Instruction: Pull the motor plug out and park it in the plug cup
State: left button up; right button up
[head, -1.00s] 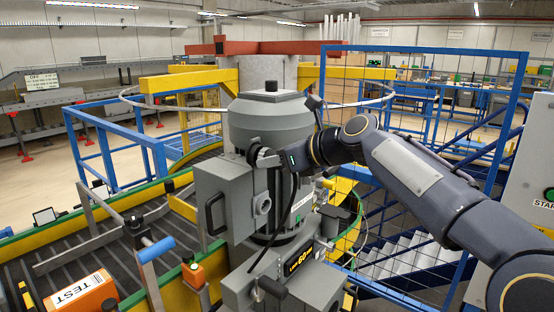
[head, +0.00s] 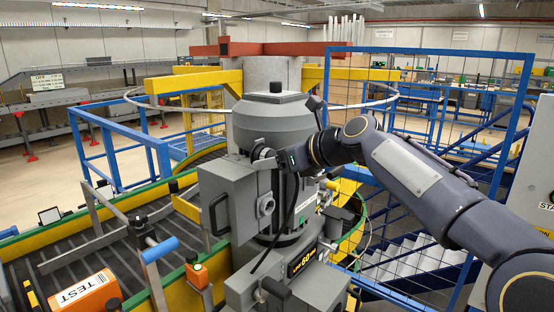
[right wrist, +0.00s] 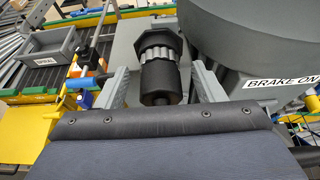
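The grey motor (head: 275,122) stands upright in the middle of the head view, with a grey box (head: 226,196) on its left side. My right gripper (head: 262,160) reaches in from the right, across the motor's front to the top of that box. In the right wrist view, the black plug (right wrist: 156,78) with a grey ribbed ring and a hexagonal collar lies between my right fingers (right wrist: 158,84). Gaps show on both sides of it, so the gripper looks open around it. The plug's seat is hidden behind the collar. I cannot clearly pick out the plug cup. My left gripper is out of view.
A black cable (head: 287,222) hangs down the motor's front. A conveyor with a green and yellow edge (head: 128,203) and an orange TEST box (head: 82,294) lie at left. A blue-handled lever (head: 160,250) stands nearby. A blue mesh fence (head: 432,120) is behind my arm.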

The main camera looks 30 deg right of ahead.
jog(key=v, duration=0.8)
jog(key=shift+b, duration=0.4)
jog(key=s+a+f+n+g, duration=0.2)
jog(key=s+a+f+n, duration=0.2)
jog(key=s+f+n, duration=0.3)
jog(key=s+a+f+n+g+h, duration=0.1)
jog(key=s+a+f+n, duration=0.3)
jog(key=s+f+n, duration=0.4)
jog(key=s+a+f+n+g, duration=0.4)
jog(key=s+f+n, duration=0.3)
jog(key=f+n, duration=0.8)
jog(key=shift+s+a+f+h, duration=0.3)
jog(key=shift+s+a+f, duration=0.1)
jog(key=shift+a+f, duration=0.2)
